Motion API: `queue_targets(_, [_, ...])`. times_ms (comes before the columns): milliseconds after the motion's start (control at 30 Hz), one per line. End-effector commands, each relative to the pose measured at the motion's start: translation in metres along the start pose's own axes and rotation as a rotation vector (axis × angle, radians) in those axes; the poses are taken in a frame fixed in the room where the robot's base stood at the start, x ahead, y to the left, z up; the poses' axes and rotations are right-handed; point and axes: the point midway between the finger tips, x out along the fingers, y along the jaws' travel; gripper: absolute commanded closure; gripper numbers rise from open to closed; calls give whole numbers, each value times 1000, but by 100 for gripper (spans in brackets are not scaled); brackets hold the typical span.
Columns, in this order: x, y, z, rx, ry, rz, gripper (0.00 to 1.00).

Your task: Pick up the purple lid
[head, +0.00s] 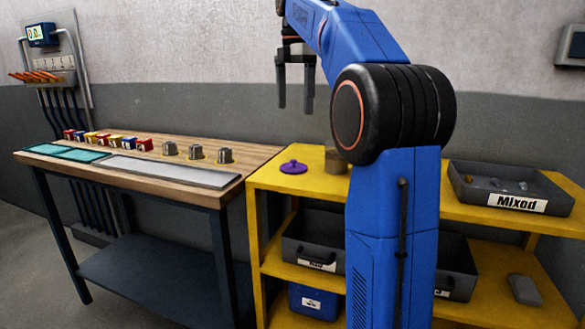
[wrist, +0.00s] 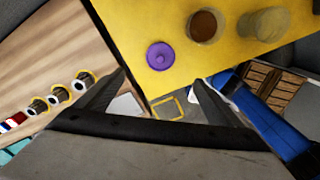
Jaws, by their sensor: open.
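The purple lid (head: 293,167) lies flat on the top of the yellow shelf unit (head: 268,180), near its left end. It is a round disc with a small knob, and it also shows in the wrist view (wrist: 160,56). My gripper (head: 295,108) hangs pointing down, above and behind the lid in the head view. Its two fingers are apart with nothing between them. In the wrist view the lid appears beyond the open fingertips (wrist: 158,77), clear of both.
A tan cylindrical container (head: 335,160) stands just right of the lid, partly behind my arm. The wooden workbench (head: 270,150) on the left holds metal parts (head: 225,155) and coloured blocks. A grey bin marked Mixed (head: 470,190) sits at the right.

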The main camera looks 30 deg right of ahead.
Motion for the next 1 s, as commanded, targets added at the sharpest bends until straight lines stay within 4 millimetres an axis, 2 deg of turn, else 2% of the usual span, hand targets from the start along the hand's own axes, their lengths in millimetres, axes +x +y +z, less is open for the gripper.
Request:
queue_targets(600, [100, -1, -1, 1, 1, -2, 12])
queue_targets(1000, [131, -1, -1, 1, 1, -2, 12])
